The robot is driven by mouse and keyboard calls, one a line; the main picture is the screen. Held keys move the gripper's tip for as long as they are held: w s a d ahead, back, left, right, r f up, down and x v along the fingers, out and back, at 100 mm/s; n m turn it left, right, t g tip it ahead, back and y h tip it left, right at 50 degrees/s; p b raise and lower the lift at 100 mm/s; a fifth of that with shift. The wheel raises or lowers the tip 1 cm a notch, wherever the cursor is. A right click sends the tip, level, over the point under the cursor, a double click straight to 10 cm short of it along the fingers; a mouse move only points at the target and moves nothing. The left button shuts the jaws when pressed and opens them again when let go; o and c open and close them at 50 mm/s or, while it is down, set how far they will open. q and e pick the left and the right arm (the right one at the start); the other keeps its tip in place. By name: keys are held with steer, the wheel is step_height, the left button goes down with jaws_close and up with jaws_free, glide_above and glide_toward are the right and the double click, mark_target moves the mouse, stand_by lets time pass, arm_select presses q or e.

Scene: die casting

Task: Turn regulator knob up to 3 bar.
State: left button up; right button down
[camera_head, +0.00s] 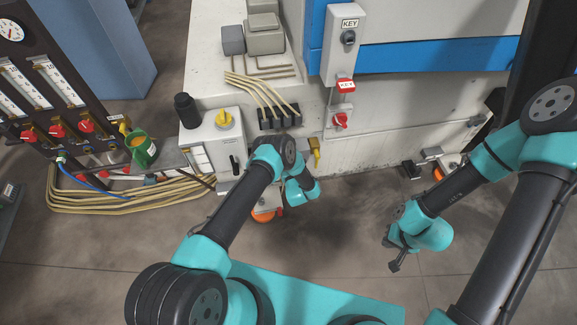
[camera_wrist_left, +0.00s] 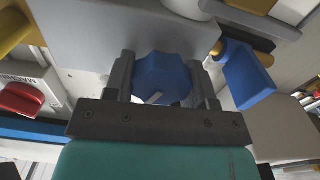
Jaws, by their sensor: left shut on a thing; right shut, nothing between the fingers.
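In the left wrist view, a blue faceted knob (camera_wrist_left: 165,72), which I take as the regulator knob, sits between the two fingers of my left gripper (camera_wrist_left: 163,92). The fingers are shut on its sides. A small pale mark shows at its lower edge. In the head view my left arm hides this gripper and the knob. My right gripper (camera_head: 394,266) is shut and empty, pointing down over the floor at right. No readable pressure scale for this knob shows.
In the left wrist view a blue lever (camera_wrist_left: 248,76) is close right of the fingers and a red knob (camera_wrist_left: 20,100) is at left. In the head view the white machine (camera_head: 400,110) stands behind; a flowmeter panel (camera_head: 45,80) and yellow hoses (camera_head: 120,198) are at left. Floor is clear around the right gripper.

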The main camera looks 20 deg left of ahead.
arm_select(q)
steer(key=c, duration=0.4)
steer(key=shift+o, duration=0.2)
steer(key=shift+m, duration=0.8)
